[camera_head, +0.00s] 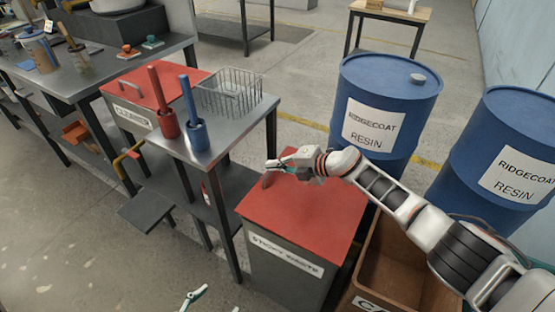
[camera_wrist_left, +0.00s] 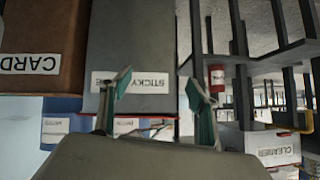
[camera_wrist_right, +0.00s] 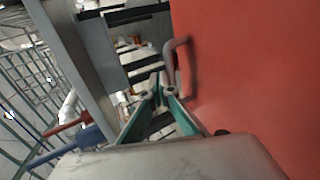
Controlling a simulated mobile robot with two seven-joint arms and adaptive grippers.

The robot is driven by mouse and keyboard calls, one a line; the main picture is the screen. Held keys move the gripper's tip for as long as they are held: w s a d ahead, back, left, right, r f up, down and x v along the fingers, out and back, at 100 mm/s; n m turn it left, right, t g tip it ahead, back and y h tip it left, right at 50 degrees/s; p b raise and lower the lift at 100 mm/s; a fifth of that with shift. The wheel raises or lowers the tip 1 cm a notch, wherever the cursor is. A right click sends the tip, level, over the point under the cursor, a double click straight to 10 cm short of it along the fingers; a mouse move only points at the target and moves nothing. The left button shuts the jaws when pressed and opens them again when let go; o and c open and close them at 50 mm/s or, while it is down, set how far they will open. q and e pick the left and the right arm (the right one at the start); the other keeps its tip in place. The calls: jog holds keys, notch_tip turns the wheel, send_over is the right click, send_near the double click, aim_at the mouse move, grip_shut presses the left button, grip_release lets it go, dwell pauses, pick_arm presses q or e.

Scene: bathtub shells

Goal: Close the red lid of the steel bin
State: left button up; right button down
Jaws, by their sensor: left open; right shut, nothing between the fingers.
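The steel bin (camera_head: 285,275), labelled "STICKY WASTE", stands front centre in the head view. Its red lid (camera_head: 305,215) lies flat over the top, and its front edge looks level with the rim. My right gripper (camera_head: 270,165) is shut and empty above the lid's far left part. In the right wrist view the lid (camera_wrist_right: 250,70) fills the right side, with its handle (camera_wrist_right: 172,58) just beyond the closed fingertips (camera_wrist_right: 162,90). My left gripper (camera_head: 213,303) is open and empty, low in front of the bin. The left wrist view shows the bin's front (camera_wrist_left: 140,40) beyond it.
A steel table (camera_head: 225,135) with red and blue holders and a wire basket (camera_head: 230,92) stands left of the bin. A brown box (camera_head: 385,270) adjoins on the right. Blue drums (camera_head: 385,95) stand behind. Front-left floor (camera_head: 90,250) is clear.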

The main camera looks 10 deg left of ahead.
jog(key=shift+a+f, duration=0.15)
jog(key=shift+f, duration=0.3)
pick_arm(q)
jog(key=shift+w+d+r, duration=0.2)
jog(key=shift+w+r, duration=0.35)
jog(key=shift+s+f, duration=0.15)
pick_arm(e)
jog(key=shift+r, duration=0.1)
